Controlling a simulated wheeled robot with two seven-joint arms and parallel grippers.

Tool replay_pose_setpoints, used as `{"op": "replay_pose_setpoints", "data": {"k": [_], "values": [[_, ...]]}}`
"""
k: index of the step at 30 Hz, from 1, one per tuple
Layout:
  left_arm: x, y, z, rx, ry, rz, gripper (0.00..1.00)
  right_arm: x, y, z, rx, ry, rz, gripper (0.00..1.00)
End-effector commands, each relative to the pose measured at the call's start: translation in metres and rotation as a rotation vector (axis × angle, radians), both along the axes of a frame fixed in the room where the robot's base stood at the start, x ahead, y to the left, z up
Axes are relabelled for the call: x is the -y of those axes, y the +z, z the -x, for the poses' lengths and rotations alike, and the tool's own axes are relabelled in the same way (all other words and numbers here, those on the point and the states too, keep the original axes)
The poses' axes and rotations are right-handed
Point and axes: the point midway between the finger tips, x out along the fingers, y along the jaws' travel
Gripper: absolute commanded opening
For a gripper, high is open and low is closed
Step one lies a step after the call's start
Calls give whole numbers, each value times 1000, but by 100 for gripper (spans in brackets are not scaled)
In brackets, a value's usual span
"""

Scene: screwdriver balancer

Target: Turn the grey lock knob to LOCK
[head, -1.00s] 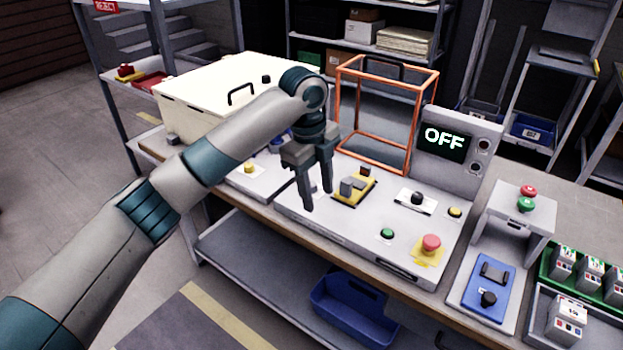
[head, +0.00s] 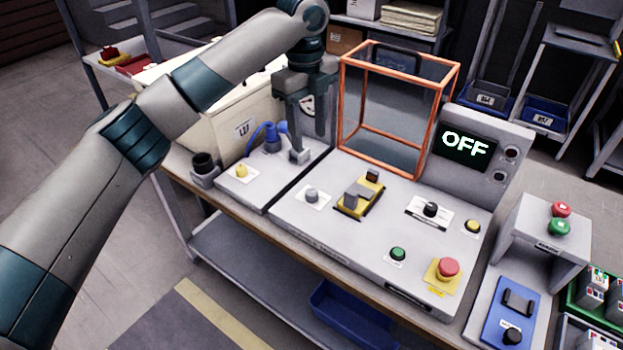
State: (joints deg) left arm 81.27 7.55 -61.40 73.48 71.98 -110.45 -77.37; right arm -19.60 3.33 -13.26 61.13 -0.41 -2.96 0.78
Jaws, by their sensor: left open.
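A small grey knob (head: 312,194) stands on a white plate near the left front of the grey control panel (head: 337,233); I take it to be the lock knob. Its plate's lettering is too small to read, so I cannot tell its setting. My left gripper (head: 311,146) points down with its two fingers apart and nothing seen between them. It is above and behind the knob in the picture, clear of it. My right gripper is not in view.
An orange-framed guard (head: 344,108) stands behind the panel, beside my left gripper. A display (head: 466,147) reads OFF. A yellow-and-grey fixture (head: 358,198), a black knob (head: 430,210) and a red button (head: 448,267) share the panel. Blue fittings (head: 271,136) stand left of the gripper.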

Motion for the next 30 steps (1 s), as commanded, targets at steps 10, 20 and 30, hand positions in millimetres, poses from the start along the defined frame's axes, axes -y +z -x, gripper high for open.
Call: {"op": "replay_pose_setpoints", "data": {"k": [10, 20, 30], "values": [[0, -1, 0, -1, 0, -1, 44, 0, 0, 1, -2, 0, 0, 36], [1, -25, 0, -3, 0, -2, 44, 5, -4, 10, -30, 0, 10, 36], [3, -82, -1, -4, 1, -2, 44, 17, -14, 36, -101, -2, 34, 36]]}}
